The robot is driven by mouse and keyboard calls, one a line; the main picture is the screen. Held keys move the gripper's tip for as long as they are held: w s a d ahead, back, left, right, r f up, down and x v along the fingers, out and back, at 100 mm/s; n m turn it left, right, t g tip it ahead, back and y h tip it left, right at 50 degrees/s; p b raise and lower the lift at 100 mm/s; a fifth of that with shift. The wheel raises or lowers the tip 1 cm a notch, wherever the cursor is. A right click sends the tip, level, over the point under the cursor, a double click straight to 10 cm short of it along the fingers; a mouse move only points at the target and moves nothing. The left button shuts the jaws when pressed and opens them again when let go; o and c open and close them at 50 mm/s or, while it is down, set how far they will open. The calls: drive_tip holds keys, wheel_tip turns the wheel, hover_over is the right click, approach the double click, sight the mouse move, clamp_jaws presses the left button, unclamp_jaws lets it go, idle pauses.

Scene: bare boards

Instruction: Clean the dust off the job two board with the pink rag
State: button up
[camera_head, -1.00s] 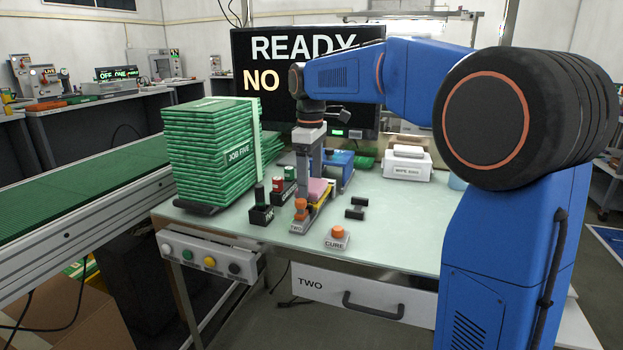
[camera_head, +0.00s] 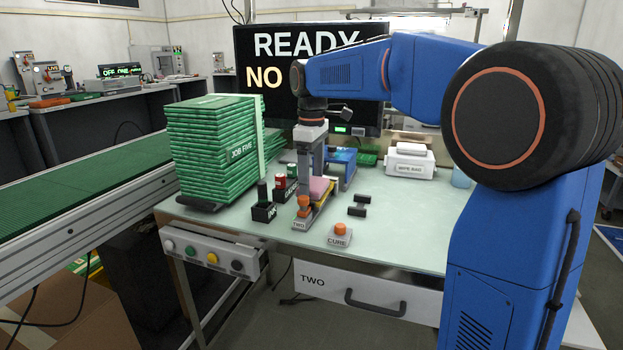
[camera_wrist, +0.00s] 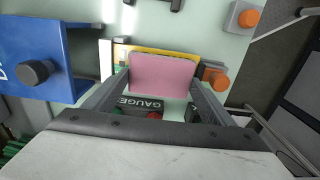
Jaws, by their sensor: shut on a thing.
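The pink rag (camera_head: 319,187) is held in my gripper (camera_head: 315,178), low over the narrow fixture marked TWO (camera_head: 300,225) on the bench. In the wrist view the rag (camera_wrist: 163,76) spans the space between the two fingers of my gripper (camera_wrist: 160,85). A yellow strip (camera_wrist: 150,49) of the fixture shows along the rag's far edge. The rag and fingers hide most of what lies in the fixture, so I cannot tell the board's face, any dust, or whether the rag touches it.
An orange-knobbed CURE block (camera_head: 340,234) and a small black stand (camera_head: 358,205) are to the right. INK (camera_head: 264,211) and GAUGE holders are to the left, before a tall stack of green boards (camera_head: 213,150). A blue box (camera_head: 342,165) and white wipe box (camera_head: 409,163) stand behind. The front right bench is clear.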

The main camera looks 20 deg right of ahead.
drive_tip(key=shift+w+d, duration=0.7)
drive_tip(key=shift+w, duration=0.25)
drive_tip(key=shift+s+a, duration=0.1)
drive_tip(key=shift+s, duration=0.05)
drive_tip(key=shift+s+a, duration=0.7)
drive_tip(key=shift+s, duration=0.2)
drive_tip(key=shift+w+d, duration=0.15)
idle(0.8)
drive_tip(key=shift+w+d, duration=0.65)
drive_tip(key=shift+w, duration=0.25)
drive_tip(key=shift+s+a, duration=0.1)
drive_tip(key=shift+s, duration=0.05)
drive_tip(key=shift+s+a, duration=0.3)
drive_tip(key=shift+s, duration=0.15)
drive_tip(key=shift+r, duration=0.15)
